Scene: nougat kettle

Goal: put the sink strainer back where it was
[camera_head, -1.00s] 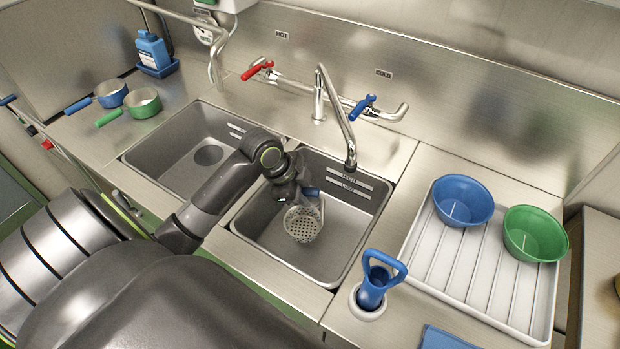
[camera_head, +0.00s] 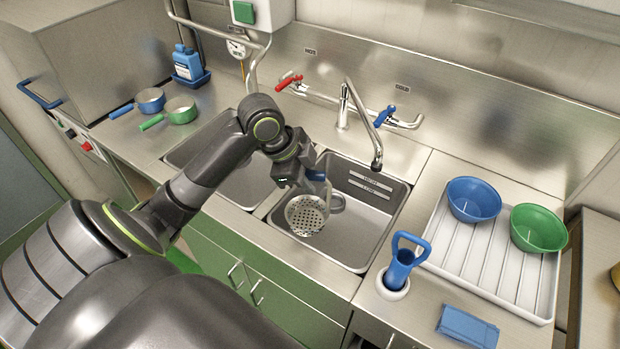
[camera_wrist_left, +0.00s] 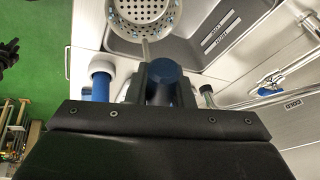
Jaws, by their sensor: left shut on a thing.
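The sink strainer (camera_head: 306,216) is a pale, round perforated bowl with a blue handle. My left gripper (camera_head: 314,178) is shut on the handle and holds the strainer over the right sink basin (camera_head: 352,238), tilted with its holes towards the head camera. In the left wrist view the strainer (camera_wrist_left: 146,14) hangs beyond the fingers, and the blue handle end (camera_wrist_left: 165,76) sits between them. The gripper hides part of the handle. A dark shape cut off at the wrist view's left edge may be my right gripper; its jaws cannot be made out.
The tap (camera_head: 366,125) arches over the right basin, close to my left gripper. A blue-handled tool (camera_head: 403,265) stands in a white holder at the front right. A white drainboard (camera_head: 480,262) holds blue and green bowls. Two small pans (camera_head: 181,112) stand at left.

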